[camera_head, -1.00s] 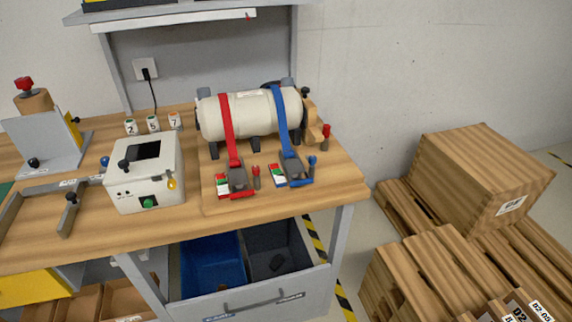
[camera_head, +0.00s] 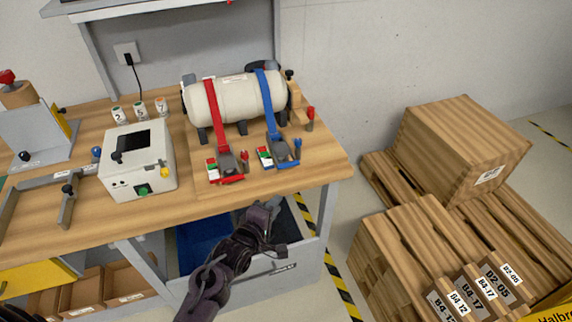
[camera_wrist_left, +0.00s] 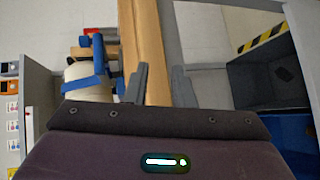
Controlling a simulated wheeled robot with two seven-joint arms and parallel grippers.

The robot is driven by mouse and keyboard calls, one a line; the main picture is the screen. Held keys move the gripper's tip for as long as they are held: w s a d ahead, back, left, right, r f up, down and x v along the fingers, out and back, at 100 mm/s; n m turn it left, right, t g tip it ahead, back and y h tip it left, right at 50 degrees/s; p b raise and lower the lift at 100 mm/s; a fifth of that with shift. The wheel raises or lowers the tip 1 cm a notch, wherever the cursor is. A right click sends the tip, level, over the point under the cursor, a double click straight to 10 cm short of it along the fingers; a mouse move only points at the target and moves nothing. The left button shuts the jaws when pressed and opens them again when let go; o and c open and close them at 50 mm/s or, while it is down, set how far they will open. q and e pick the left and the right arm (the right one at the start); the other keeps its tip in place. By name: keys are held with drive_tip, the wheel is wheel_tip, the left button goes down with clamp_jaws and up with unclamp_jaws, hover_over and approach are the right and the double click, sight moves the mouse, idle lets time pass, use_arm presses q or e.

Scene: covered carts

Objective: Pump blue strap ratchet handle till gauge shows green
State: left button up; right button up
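A cream tank (camera_head: 238,99) lies on the wooden bench, held by a blue strap (camera_head: 271,92) and a red strap (camera_head: 214,106). The blue strap's ratchet (camera_head: 283,153) sits at the bench's front right. Beside it is a small gauge plate (camera_head: 265,156) with white, green and red on it; its reading is too small to tell. The blue strap also shows in the left wrist view (camera_wrist_left: 98,62). My left gripper (camera_head: 272,222) is below and in front of the bench edge, apart from the ratchet. Its fingers are spread and empty in the left wrist view (camera_wrist_left: 159,86). My right gripper is out of view.
The red ratchet (camera_head: 229,166) lies left of the blue one. A white box (camera_head: 137,165) with a screen stands further left. A drawer with a blue bin (camera_head: 196,240) is open under the bench. Wooden pallets (camera_head: 420,255) and a crate stand on the right.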

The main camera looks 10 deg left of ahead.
use_arm(q)
drive_tip(key=n+t, duration=0.1)
drive_tip(key=n, duration=0.1)
approach(287, 166)
drive_tip(key=w, duration=0.2)
drive_tip(key=x, duration=0.3)
drive_tip(key=p+x, duration=0.1)
drive_tip(key=x, duration=0.2)
drive_tip(key=shift+d+f, duration=0.2)
drive_tip(key=shift+f, duration=0.05)
drive_tip(key=shift+w+d+f+p, duration=0.15)
drive_tip(key=shift+w+p, duration=0.15)
drive_tip(key=shift+w, duration=0.3)
clamp_jaws()
